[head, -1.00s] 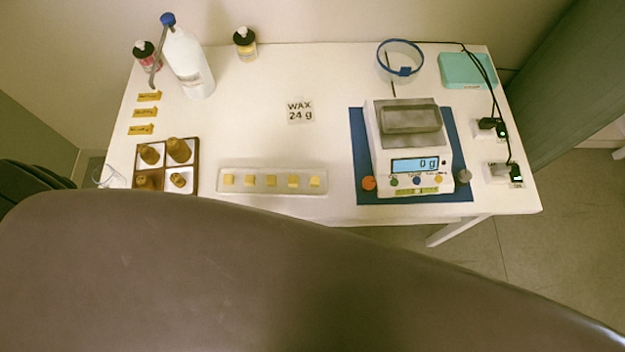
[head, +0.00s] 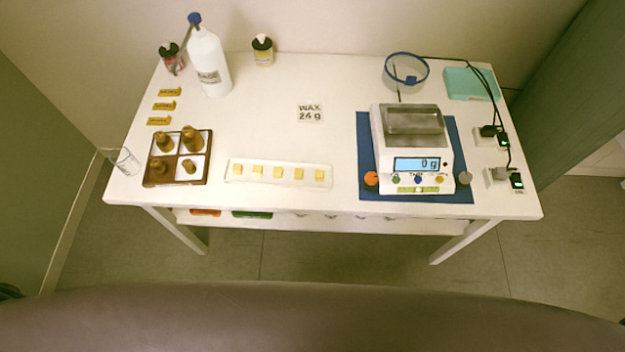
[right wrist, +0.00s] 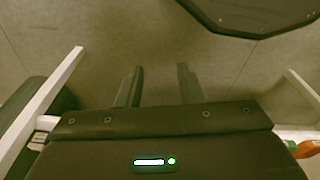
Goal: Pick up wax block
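Several small yellow wax blocks (head: 278,173) stand in a row, spaced apart, on a long white tray (head: 246,180) near the table's front edge. A sign reading "WAX 24 g" (head: 310,113) lies behind them. A scale (head: 417,164) on a blue mat (head: 464,189) reads 0 g, with an empty grey pan on top. My right gripper (right wrist: 156,86) shows in the right wrist view, fingers apart with only floor between them. My left gripper is not in view.
A white bottle (head: 209,65) and clear tub (head: 405,71) stand behind.

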